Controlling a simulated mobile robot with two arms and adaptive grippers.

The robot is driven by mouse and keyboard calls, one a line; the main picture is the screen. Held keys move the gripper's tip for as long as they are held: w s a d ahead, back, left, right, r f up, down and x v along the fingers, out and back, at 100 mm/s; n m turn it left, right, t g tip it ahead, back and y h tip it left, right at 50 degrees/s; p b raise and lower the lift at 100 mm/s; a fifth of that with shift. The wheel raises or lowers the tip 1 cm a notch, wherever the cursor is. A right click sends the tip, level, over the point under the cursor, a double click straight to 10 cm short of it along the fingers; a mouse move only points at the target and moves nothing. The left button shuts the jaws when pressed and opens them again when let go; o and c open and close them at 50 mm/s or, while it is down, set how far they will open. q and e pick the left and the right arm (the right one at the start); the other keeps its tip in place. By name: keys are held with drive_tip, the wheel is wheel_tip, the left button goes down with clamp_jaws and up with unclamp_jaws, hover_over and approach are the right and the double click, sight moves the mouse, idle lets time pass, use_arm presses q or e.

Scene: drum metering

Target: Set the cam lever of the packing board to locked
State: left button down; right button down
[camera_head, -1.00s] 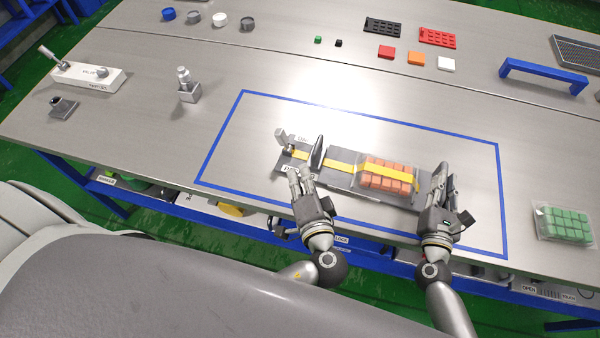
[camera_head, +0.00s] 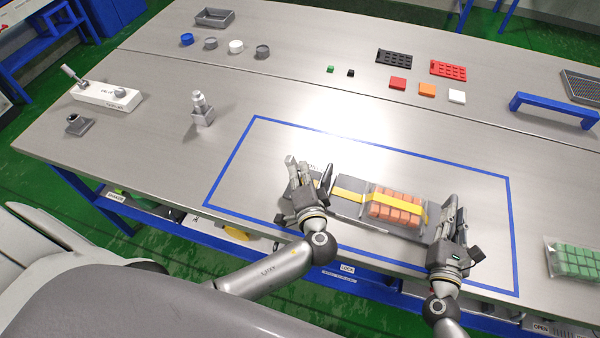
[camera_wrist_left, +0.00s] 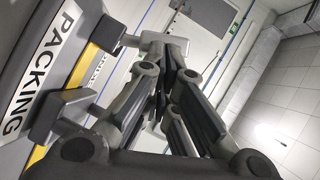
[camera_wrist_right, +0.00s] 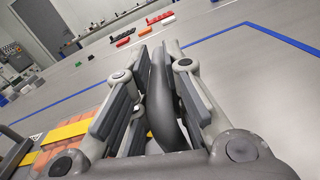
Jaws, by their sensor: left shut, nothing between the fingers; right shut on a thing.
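The packing board (camera_head: 350,208) lies within the blue outline, with a yellow strap (camera_head: 347,194) over a pack of orange blocks (camera_head: 392,210). In the left wrist view its PACKING label (camera_wrist_left: 42,70) shows at the left. My left gripper (camera_head: 296,168) is shut and empty at the board's left end, covering much of it. A light grey bar (camera_wrist_left: 168,40), perhaps the cam lever, shows beside its fingertips; I cannot tell whether they touch. A dark upright piece (camera_head: 320,179) stands just right of this gripper. My right gripper (camera_head: 451,208) is shut on a dark curved handle (camera_wrist_right: 166,100) at the board's right end.
A pack of green blocks (camera_head: 574,260) lies at the right edge. A white valve block (camera_head: 106,95) and a metal fitting (camera_head: 202,111) stand left of the outline. A blue handle (camera_head: 550,105) is at the back right.

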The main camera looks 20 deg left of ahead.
use_arm(q)
drive_tip(key=shift+a, duration=0.1)
use_arm(e)
drive_tip(key=shift+f, duration=0.1)
use_arm(q)
drive_tip(key=shift+a+r+n+g+h, duration=0.1)
drive_tip(key=shift+a+n+g+h, duration=0.3)
drive_tip(key=shift+a+n+h, duration=0.6)
drive_tip(key=shift+d, duration=0.35)
drive_tip(key=shift+s+d+f, duration=0.1)
drive_tip(key=shift+d+f, duration=0.1)
drive_tip(key=shift+d, duration=0.55)
drive_tip(key=v, duration=1.3)
drive_tip(key=shift+s+d, duration=0.3)
drive_tip(key=shift+d, duration=0.1)
drive_tip(key=shift+f, duration=0.15)
